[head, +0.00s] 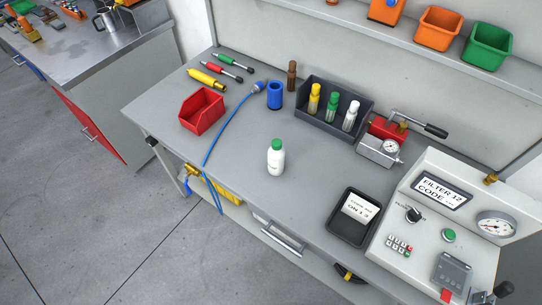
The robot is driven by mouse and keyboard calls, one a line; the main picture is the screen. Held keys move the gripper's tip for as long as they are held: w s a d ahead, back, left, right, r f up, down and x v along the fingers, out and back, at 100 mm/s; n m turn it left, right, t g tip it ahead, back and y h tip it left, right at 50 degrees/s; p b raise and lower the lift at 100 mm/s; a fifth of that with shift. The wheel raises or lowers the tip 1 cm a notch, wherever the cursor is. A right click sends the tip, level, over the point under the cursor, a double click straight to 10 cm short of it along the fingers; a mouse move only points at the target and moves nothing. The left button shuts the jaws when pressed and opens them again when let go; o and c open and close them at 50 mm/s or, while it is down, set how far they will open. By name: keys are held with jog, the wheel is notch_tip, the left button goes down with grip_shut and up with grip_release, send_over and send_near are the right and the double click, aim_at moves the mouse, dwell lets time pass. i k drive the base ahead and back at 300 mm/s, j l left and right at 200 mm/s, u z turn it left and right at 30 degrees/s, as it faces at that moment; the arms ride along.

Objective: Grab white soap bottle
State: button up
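A white bottle (276,159) with a green cap stands upright near the middle of the grey workbench (236,143). It stands alone, apart from the things around it. A second white bottle (351,116), slimmer, stands in a dark grey bin at the back, beside a green one and a yellow one. I cannot tell from labels which one holds soap. My gripper is not in this view.
A red bin (202,111), blue cup (275,95) and blue hose (230,127) lie left of the bottle. A black tray (354,217) and control panel (440,220) are at right. The dark grey bin (330,134) stands behind. Bench around the bottle is clear.

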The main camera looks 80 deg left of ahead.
aim_at(276, 154)
jog(key=u, duration=2.85)
jog(key=j+z, duration=1.2)
jog(key=k+j, duration=0.05)
